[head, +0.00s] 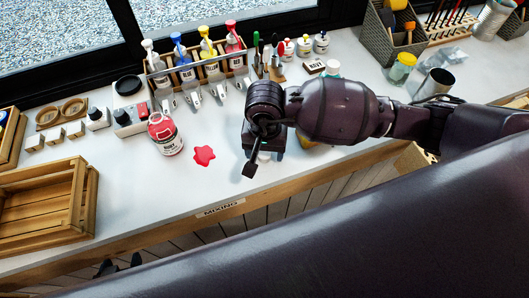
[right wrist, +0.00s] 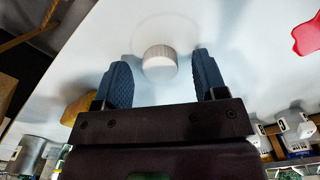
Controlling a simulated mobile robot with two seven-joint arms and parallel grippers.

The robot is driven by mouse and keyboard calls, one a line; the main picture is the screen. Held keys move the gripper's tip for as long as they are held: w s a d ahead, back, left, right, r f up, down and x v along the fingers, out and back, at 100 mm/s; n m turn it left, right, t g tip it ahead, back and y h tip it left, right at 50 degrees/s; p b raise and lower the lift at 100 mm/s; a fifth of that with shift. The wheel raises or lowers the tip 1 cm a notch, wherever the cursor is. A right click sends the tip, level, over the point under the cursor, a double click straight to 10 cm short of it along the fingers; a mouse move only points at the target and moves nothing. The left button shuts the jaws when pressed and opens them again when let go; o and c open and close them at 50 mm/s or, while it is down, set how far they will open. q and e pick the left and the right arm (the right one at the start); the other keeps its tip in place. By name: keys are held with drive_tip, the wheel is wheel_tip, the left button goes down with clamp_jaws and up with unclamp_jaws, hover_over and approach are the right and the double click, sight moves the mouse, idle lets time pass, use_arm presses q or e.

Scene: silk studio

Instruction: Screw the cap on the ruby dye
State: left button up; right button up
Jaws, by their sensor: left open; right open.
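The ruby dye bottle (head: 168,143), white-labelled with red around its top, stands upright on the white table at left centre; no cap shows on it. A white ribbed cap (right wrist: 160,62) lies on the table in the right wrist view. My right gripper (right wrist: 162,68) is open, its blue fingers either side of the cap with gaps on both sides. In the head view the right gripper (head: 259,160) points down, right of the bottle, and mostly hides the cap. My left gripper (head: 120,267) shows only as dark tips below the table's front edge, apart from bottle and cap.
A red spill (head: 203,155) lies between the bottle and my right gripper. A rack of pump bottles (head: 198,70) stands behind. A wooden crate (head: 45,205) is at left, small blocks and jars near it.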

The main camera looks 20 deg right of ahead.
sight(265, 153)
drive_tip(key=shift+f, duration=0.1)
drive_tip(key=c, duration=1)
wheel_tip(265, 153, up, 20)
drive_tip(key=shift+p, duration=0.35)
